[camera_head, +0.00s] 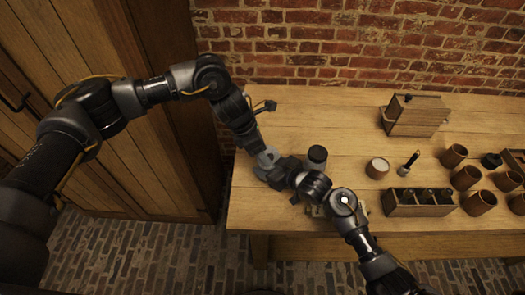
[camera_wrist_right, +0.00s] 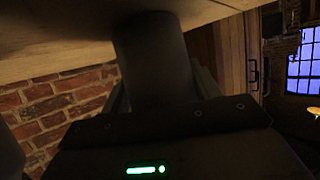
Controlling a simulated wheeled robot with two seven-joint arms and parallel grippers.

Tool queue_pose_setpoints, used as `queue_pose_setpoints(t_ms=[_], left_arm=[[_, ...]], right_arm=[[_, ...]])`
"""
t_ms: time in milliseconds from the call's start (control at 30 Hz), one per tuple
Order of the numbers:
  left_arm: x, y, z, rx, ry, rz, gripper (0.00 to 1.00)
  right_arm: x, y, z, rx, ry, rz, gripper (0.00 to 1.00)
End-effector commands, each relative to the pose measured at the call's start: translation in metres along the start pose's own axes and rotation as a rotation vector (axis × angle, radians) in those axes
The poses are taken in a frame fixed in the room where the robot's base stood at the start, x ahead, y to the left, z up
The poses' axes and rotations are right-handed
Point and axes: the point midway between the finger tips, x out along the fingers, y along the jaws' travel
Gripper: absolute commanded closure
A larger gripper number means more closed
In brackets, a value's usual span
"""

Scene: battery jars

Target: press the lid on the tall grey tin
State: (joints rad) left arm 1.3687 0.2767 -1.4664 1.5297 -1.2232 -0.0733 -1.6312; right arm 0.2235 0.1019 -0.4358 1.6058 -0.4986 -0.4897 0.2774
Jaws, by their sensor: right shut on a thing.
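A round light grey top (camera_head: 268,158), which looks like the tall grey tin's lid end, shows near the table's left edge. My left gripper (camera_head: 259,145) comes down at it from above and seems to touch it; its fingers are too small to read. My right gripper (camera_head: 277,174) reaches the same spot from the lower right. In the right wrist view it is shut around the side of the dark grey tin (camera_wrist_right: 155,60), which meets the wooden surface. Whether the lid is seated flush cannot be seen.
A dark cylinder (camera_head: 317,156) stands close beside my right wrist. A white-topped jar (camera_head: 377,168), a brush-like item (camera_head: 408,164), a wooden box (camera_head: 414,116), a divided wooden holder (camera_head: 418,203) and several brown cups (camera_head: 454,155) are on the right. The back middle of the table (camera_head: 325,110) is clear.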

Motion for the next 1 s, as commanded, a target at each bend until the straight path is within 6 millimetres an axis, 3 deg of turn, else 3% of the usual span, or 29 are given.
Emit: queue_pose_setpoints(t_ms=[167,833,1000], left_arm=[[-0.0004,0.0006,0.0,-0.001,-0.001,0.001,0.72],[0.0026,0.0016,-0.0001,-0.001,0.0,0.003,0.72],[-0.007,0.0019,-0.0001,-0.002,-0.001,0.005,0.72]], right_arm=[[-0.0001,-0.0005,-0.0001,-0.001,0.0,-0.001,0.79],[-0.0002,-0.0014,-0.0001,-0.002,0.001,-0.003,0.79],[-0.0002,-0.0014,-0.0003,-0.002,0.001,-0.003,0.79]])
